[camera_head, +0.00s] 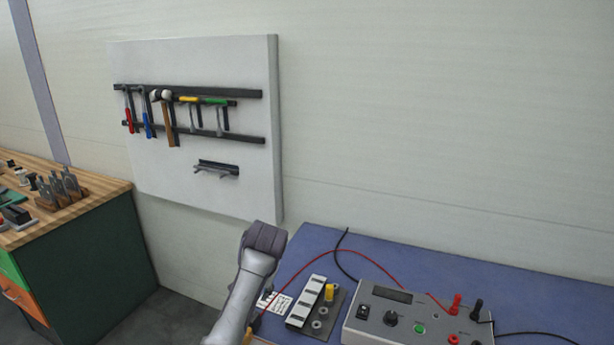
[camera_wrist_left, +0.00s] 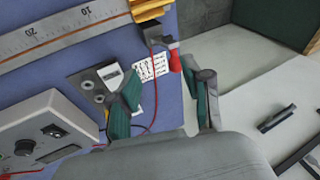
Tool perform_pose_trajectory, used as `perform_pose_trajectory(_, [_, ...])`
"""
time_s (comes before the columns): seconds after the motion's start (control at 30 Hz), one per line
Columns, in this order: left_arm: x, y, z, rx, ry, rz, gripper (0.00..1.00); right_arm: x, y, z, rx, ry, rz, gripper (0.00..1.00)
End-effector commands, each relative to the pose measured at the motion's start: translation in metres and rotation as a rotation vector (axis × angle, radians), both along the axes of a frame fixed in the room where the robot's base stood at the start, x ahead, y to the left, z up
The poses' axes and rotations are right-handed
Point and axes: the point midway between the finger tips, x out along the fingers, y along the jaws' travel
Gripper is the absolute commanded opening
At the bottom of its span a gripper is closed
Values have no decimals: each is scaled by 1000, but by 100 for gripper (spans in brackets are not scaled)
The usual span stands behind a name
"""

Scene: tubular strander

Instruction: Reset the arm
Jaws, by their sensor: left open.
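My left gripper (camera_wrist_left: 167,88) shows in the left wrist view with its two green-padded fingers spread apart, over the edge of the blue bench (camera_wrist_left: 190,20). A red-handled piece (camera_wrist_left: 174,57) with a red lead lies just beyond the fingertips. I cannot tell whether it touches the right-hand finger. In the head view a grey arm link of mine (camera_head: 245,285) with a dark end rises from the bottom middle, in front of the blue bench (camera_head: 400,255). No gripper is visible there. My right gripper is in neither view.
An instrument box (camera_head: 415,318) with red and black leads stands on the bench, beside a plate (camera_head: 335,308) with small parts. A tool board (camera_head: 200,60) hangs on the wall. A wood-topped cabinet (camera_head: 90,255) stands left. A ruler (camera_wrist_left: 70,32) lies on the bench.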

Motion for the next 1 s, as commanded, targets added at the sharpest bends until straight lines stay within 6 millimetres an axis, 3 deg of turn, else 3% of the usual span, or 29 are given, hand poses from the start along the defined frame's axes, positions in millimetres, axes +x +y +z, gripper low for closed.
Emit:
perform_pose_trajectory(0.03, [-21, 6, -29, -24, 14, 10, 49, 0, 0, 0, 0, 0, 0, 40])
perform_pose_trajectory(0.2, [-106, 26, -102, -114, 19, 45, 49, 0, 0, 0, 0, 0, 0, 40])
perform_pose_trajectory(0.37, [-204, 42, -140, -180, 21, 70, 49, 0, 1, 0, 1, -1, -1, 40])
perform_pose_trajectory(0.5, [-271, 49, -145, -217, 19, 75, 49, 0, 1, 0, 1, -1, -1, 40])
perform_pose_trajectory(0.6, [-305, 51, -142, -236, 19, 76, 49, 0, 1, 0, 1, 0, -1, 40])
perform_pose_trajectory(0.8, [-357, 53, -130, -265, 21, 71, 49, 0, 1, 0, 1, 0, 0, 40])
perform_pose_trajectory(1.0, [-393, 52, -116, -287, 23, 63, 49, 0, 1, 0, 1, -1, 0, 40])
